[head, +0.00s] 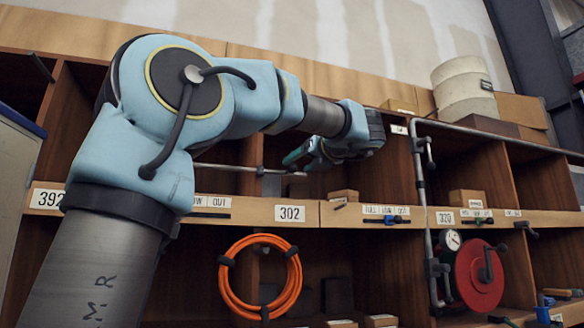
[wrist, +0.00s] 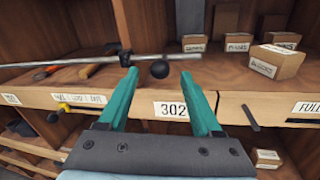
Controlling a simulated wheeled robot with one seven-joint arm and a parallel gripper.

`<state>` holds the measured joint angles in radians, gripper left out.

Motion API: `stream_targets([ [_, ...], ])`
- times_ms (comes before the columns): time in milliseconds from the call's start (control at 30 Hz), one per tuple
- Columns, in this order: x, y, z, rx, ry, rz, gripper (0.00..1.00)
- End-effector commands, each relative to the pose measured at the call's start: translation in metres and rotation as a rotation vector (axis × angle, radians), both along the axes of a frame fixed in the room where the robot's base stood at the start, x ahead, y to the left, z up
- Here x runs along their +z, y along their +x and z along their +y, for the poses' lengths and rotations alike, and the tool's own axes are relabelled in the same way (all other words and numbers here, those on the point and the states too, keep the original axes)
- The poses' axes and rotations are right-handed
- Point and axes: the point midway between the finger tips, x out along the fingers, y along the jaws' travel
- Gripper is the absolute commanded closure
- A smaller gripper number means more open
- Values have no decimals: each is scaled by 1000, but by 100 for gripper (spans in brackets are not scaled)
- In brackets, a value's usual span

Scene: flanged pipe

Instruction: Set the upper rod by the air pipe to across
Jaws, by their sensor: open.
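A thin grey rod or pipe (wrist: 70,63) runs across the front of the bay above the 302 label in the wrist view; it also shows in the head view (head: 225,168). In the head view my gripper (head: 293,158) is at the bay, partly hidden by my arm. A grey vertical pipe (head: 418,185) with a short upper handle (head: 429,150) stands further right.
Wooden shelving has labelled edges, including a 302 label (wrist: 171,110). Small boxes (wrist: 276,61) sit on the shelf right of the knob. An orange hose coil (head: 260,277) hangs below. A red disc (head: 480,275) and gauge (head: 449,240) are beside the vertical pipe.

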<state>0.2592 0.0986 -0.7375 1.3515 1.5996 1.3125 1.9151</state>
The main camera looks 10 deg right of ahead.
Motion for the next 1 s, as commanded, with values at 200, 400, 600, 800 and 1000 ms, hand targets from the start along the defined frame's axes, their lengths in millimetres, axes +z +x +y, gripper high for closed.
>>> stream_targets([
  [200, 1, 31, 11, 2, 0, 1, 34],
  [400, 0, 42, 14, -1, -1, 0, 34],
  [600, 0, 42, 14, -1, -1, 0, 34],
  [800, 0, 42, 14, -1, -1, 0, 51],
  [1000, 0, 42, 14, -1, -1, 0, 73],
])
